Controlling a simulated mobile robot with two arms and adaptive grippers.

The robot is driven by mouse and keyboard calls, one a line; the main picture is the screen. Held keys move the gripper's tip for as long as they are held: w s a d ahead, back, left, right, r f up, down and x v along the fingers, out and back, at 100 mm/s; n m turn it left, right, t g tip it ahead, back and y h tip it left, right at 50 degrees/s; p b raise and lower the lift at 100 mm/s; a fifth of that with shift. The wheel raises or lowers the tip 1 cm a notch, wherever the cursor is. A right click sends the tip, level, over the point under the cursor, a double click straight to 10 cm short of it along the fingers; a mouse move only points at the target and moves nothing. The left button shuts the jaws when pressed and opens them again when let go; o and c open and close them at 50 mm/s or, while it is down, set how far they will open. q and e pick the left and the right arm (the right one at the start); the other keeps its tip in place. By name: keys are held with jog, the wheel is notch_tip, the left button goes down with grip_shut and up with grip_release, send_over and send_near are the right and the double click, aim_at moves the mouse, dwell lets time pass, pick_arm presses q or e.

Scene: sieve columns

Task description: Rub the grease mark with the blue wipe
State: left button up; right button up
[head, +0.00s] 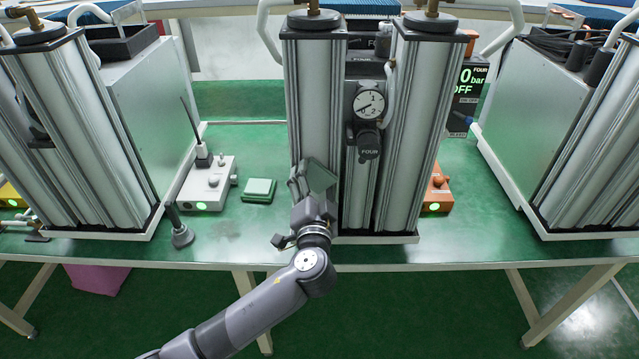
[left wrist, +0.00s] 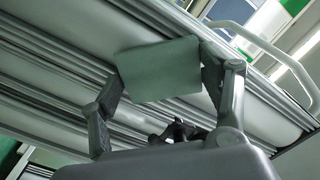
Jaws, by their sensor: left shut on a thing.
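My left gripper (head: 306,182) is at the front of the left column of the middle unit (head: 315,110). In the left wrist view the wipe (left wrist: 160,70) spans between the two fingers of the gripper (left wrist: 162,76), in front of the ribbed column. I cannot tell whether it touches the column. I cannot make out a grease mark; the wipe and gripper hide part of the column. My right gripper is not in view.
A green block (head: 259,189) lies on the green table, left of the middle unit. A white box (head: 207,184) with a green light and a small stand (head: 180,235) are further left. An orange box (head: 438,192) is right. Other column units stand at both sides.

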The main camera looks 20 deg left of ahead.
pick_arm(q)
jog(key=shift+a, duration=0.2)
jog(key=shift+s+f, duration=0.1)
jog(key=shift+s, duration=0.55)
jog(key=shift+v, duration=2.25)
jog(key=shift+d, duration=0.25)
jog(key=shift+v, duration=1.5)
jog(key=shift+a, duration=0.1)
